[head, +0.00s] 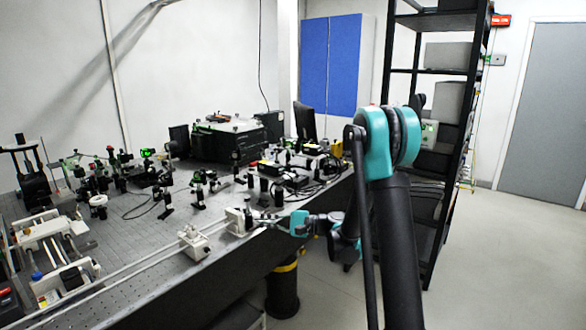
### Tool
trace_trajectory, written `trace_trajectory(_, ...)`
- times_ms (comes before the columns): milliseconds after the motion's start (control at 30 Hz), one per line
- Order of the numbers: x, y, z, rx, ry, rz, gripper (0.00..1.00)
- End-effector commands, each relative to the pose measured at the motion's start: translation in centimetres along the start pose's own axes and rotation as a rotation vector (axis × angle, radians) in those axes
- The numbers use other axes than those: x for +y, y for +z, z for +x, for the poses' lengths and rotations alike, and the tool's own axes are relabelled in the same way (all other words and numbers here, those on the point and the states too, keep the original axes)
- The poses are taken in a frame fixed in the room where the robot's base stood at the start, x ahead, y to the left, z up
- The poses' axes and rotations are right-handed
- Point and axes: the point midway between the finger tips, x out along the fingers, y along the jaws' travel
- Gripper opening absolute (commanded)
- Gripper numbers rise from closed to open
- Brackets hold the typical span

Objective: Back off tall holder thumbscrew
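My gripper (264,222) reaches in from the right at the bench's front edge, beside a pale block (236,222) on the rails. Its dark fingers are small and blend with dark parts by the block, so I cannot tell whether they are open, shut or touching anything. Several dark post holders stand on the optical bench (140,232). I cannot tell which one is the tall holder. No thumbscrew can be made out at this size.
A second pale block (194,243) sits on the rails (150,262) along the front edge. A black instrument (228,139) stands at the back. A black shelf rack (446,95) stands to the right. The floor (500,260) at right is clear.

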Motion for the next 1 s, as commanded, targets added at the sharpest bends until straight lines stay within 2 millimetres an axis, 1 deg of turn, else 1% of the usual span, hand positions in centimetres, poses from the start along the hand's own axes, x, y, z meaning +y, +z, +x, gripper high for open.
trace_trajectory(267,0.0,-0.2,0.0,0.006,0.001,0.0,0.0)
trace_trajectory(600,0.3,0.6,-0.2,0.004,0.001,0.0,0.0)
trace_trajectory(667,0.3,0.5,-0.6,0.005,0.0,0.0,0.0)
trace_trajectory(1000,0.3,0.6,-4.3,0.005,-0.001,0.0,0.0)
